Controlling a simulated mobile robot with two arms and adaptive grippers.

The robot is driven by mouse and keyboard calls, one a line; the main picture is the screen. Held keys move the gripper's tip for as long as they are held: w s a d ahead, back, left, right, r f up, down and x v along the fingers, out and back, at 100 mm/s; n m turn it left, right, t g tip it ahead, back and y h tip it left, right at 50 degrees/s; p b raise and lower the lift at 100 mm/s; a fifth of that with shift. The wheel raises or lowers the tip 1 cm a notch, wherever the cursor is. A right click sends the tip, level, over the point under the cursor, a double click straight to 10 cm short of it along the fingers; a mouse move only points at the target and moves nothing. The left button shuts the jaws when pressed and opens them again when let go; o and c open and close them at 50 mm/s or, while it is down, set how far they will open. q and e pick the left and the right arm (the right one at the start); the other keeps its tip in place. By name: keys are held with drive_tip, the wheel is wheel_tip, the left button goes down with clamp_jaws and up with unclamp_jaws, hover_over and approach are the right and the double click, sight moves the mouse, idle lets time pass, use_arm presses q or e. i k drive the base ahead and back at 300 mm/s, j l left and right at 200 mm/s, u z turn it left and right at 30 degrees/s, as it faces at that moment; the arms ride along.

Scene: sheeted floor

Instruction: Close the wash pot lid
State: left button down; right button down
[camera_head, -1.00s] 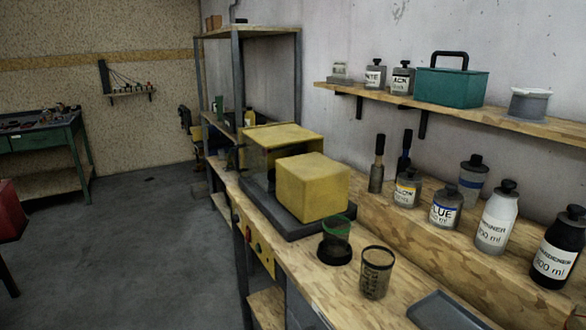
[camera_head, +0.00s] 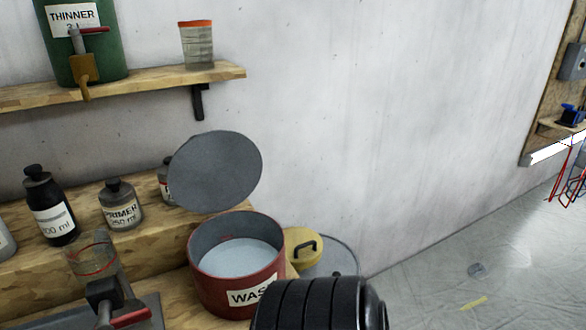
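The red wash pot (camera_head: 237,291), with a white label reading "WAS", stands on the wooden workbench in the head view. Pale bluish liquid shows inside it. Its round grey lid (camera_head: 216,171) is open, standing tilted up above the back of the rim. A black ribbed rounded part, probably of my own arm, covers the pot's lower right edge and part of its label. Neither gripper's fingers show.
Primer bottle (camera_head: 122,206) and black bottle (camera_head: 50,210) stand left of the pot. A clear cup (camera_head: 92,252) and red-handled tap (camera_head: 130,318) are at front left. A yellow lid (camera_head: 303,250) lies right. The shelf (camera_head: 150,82) overhangs the bench.

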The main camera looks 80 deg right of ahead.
sight(215, 171)
drive_tip(key=z, duration=1.95)
